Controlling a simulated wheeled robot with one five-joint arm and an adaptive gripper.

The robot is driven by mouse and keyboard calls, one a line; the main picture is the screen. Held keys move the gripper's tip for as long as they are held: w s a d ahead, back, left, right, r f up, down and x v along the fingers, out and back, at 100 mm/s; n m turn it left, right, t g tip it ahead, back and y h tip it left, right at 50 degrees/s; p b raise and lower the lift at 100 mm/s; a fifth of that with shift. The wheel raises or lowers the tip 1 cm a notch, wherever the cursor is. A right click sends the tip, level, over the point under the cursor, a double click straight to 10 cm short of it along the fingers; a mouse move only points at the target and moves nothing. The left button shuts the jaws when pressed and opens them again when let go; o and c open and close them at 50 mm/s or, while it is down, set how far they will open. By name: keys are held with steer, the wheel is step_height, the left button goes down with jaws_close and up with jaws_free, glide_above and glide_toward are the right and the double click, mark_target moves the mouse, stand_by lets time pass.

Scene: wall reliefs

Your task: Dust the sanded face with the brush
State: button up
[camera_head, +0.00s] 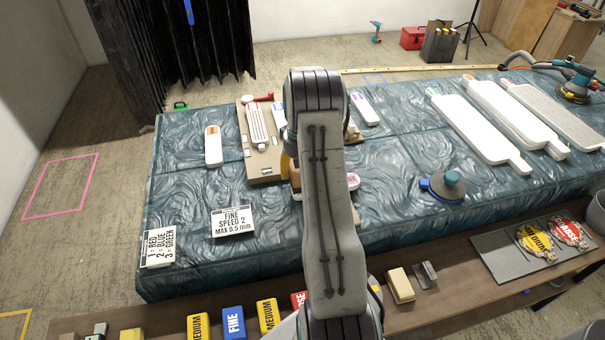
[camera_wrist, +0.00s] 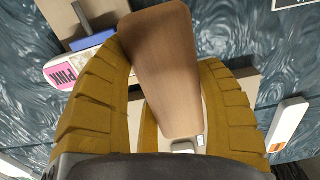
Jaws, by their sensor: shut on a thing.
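In the wrist view, my gripper (camera_wrist: 160,75) has its yellow ridged fingers around a smooth brown wooden piece (camera_wrist: 165,45), which looks like the brush's handle or back. Its bristles do not show. In the head view, my arm hides most of the gripper and the held piece. A white piece labelled PINK (camera_wrist: 62,72) lies left of the fingers in the wrist view; its pink end (camera_head: 353,181) also shows in the head view. A white piece with an orange label (camera_wrist: 288,125) lies to the right, also in the head view (camera_head: 213,147). I cannot tell which face is sanded.
A tan board (camera_head: 262,168) with tools lies beside my arm on the blue swirled table (camera_head: 190,240). Long white panels (camera_head: 470,125) and a blue-based sander (camera_head: 443,186) lie right. A front shelf (camera_head: 445,307) holds labelled blocks. The table's front left is mostly clear around two signs.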

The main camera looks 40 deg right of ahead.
steer(key=shift+r+p, duration=0.85)
steer(key=shift+r, duration=1)
steer(key=shift+d, duration=0.1)
steer(key=shift+w+d, duration=0.1)
steer(key=shift+w, duration=0.15)
steer(key=shift+w+d+f+m, duration=0.15)
steer(key=shift+w+f+m, duration=0.05)
steer(key=shift+m, duration=0.1)
steer(key=s+a+f, duration=0.1)
steer(key=a+f, duration=0.1)
steer(key=a, duration=0.1)
steer(key=shift+s+f, duration=0.1)
steer(key=shift+s, duration=0.25)
steer(key=w+a+n, duration=0.1)
steer(key=a+n, duration=0.2)
steer(key=a, duration=1)
steer(key=w+a+r+n, duration=0.1)
steer(key=w+a+n, duration=0.1)
steer(key=a, duration=1)
steer(key=shift+w+a+n, duration=0.3)
steer(key=shift+a+n, duration=0.1)
steer(key=shift+n, duration=0.2)
